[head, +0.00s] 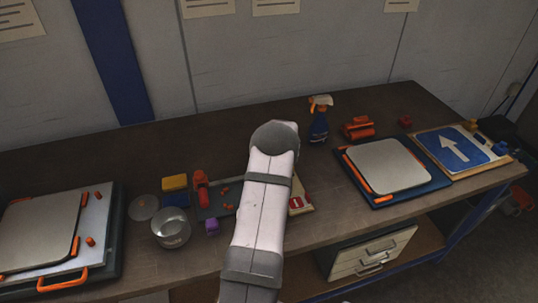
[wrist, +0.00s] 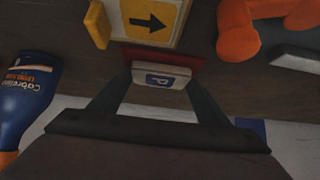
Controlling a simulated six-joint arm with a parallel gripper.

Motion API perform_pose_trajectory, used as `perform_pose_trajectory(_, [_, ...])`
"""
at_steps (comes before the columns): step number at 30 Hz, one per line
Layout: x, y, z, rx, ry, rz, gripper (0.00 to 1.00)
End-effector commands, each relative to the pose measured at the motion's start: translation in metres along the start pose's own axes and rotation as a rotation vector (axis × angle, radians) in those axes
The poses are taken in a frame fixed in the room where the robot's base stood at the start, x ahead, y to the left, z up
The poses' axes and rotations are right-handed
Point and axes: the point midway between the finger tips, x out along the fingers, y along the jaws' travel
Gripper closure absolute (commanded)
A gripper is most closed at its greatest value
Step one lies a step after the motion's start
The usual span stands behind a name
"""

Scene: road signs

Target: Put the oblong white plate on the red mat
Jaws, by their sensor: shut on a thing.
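My gripper (wrist: 160,82) is shut on a small oblong white plate (wrist: 178,70) with a blue patch and a white mark on its face. The plate sits between the two dark fingers in the wrist view. A flat red piece (wrist: 194,65), which looks like the red mat, shows just beyond the plate and is partly hidden by it. I cannot tell whether plate and red piece touch. In the head view my arm hides the gripper and the plate.
In the wrist view, a board with a yellow arrow sign (wrist: 152,18) and a yellow block (wrist: 97,24) lie beyond the red piece. A blue spray bottle (wrist: 26,98) is at left, an orange object (wrist: 240,32) at right. A glass jar (head: 171,230) stands left of my arm.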

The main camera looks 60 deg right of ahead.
Motion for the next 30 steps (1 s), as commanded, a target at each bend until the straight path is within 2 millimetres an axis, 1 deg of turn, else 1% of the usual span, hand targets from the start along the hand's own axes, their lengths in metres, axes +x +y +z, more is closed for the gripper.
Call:
perform_pose_trajectory(13, [0.0038,0.0001,0.0036,0.0,0.0,0.0,0.52])
perform_pose_trajectory(14, [0.0036,0.0001,0.0035,-0.001,0.0,0.0,0.25])
perform_pose_trajectory(15, [0.0034,0.0001,0.0032,-0.001,0.0,0.0,0.16])
perform_pose_trajectory(16, [0.0034,0.0001,0.0032,-0.001,0.0,0.0,0.11])
perform_pose_trajectory(26, [0.0024,0.0002,0.0021,0.0,0.001,0.0,0.11])
perform_pose_trajectory(30, [-0.003,0.0007,-0.0001,0.0,0.002,0.001,0.11])
